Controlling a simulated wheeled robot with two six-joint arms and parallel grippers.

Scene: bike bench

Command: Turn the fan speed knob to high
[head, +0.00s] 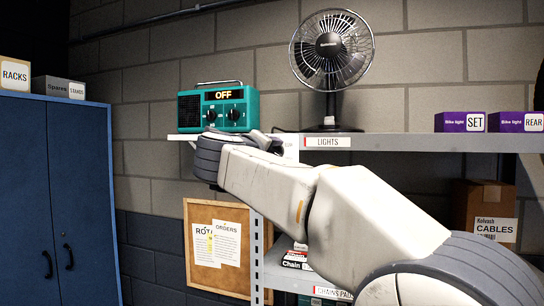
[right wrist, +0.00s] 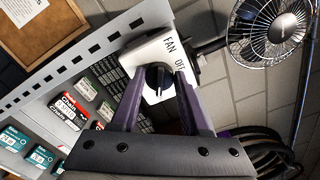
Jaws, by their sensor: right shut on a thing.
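The black fan speed knob (right wrist: 157,80) sits on a white control box (right wrist: 140,55) lettered FAN and OFF in the right wrist view. My right gripper (right wrist: 160,84) has a finger on either side of the knob and is shut on it. Which setting the knob points to is too small to tell. In the head view the knob is hidden behind my right arm at the shelf edge. The black desk fan (head: 331,50) stands on the shelf above; it also shows in the right wrist view (right wrist: 270,28). My left gripper is not in view.
A teal radio (head: 216,107) reading OFF stands on the shelf's left end. Purple bike light boxes (head: 460,122) are on the right. Chain boxes (right wrist: 68,120) sit below the control box. A blue cabinet (head: 55,200) stands at left, near a corkboard (head: 200,275).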

